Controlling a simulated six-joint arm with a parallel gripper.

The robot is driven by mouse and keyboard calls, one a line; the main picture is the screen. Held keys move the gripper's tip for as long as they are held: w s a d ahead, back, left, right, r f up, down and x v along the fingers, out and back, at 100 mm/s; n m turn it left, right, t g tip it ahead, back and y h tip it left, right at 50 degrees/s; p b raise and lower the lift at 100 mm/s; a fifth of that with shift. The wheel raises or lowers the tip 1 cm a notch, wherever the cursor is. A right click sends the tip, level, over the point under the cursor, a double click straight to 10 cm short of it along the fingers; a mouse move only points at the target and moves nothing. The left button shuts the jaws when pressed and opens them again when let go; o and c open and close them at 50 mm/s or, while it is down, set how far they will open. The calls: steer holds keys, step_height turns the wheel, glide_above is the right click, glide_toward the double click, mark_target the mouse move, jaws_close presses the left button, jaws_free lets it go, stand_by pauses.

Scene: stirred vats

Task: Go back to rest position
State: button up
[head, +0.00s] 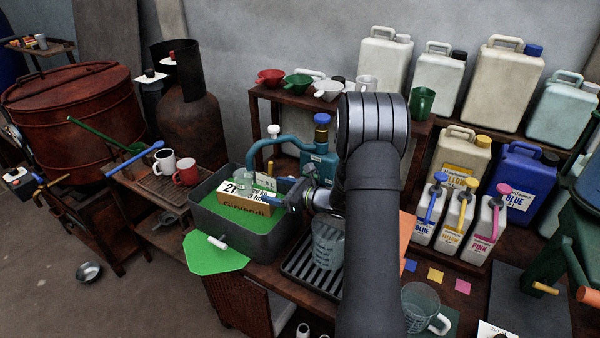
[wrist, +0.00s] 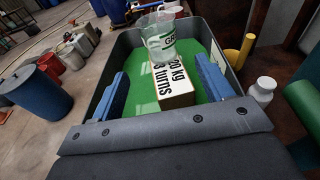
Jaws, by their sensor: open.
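My gripper (head: 274,192) is open over a grey tub (head: 262,245) holding green liquid. In the wrist view its two blue fingers stand apart, with the open gripper (wrist: 162,72) empty between the tips. A cardboard-coloured block with white printed labels (head: 240,207) is at the tub, beyond and below the fingers; it also shows in the wrist view (wrist: 178,98). A clear measuring cup (wrist: 160,45) appears behind the block in the wrist view. My arm hides part of the bench in the head view.
A teal pump-like device (head: 318,160) stands close behind my gripper. A clear jug (head: 327,243) stands on a black rack to the right. White and red mugs (head: 185,172) are left. Capped bottles (head: 460,220) stand right of my arm.

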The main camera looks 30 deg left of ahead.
mark_target(250, 182)
steer(key=a, duration=0.3)
steer(key=a+f, duration=0.1)
steer(key=a, duration=0.3)
steer(key=a+f, duration=0.1)
steer(key=a, duration=0.3)
steer(key=shift+s, duration=0.25)
steer(key=shift+a+r, duration=0.4)
steer(key=shift+r, duration=0.15)
steer(key=shift+s+d+r, duration=0.2)
steer(key=shift+s+d, duration=0.1)
steer(key=shift+d, duration=0.1)
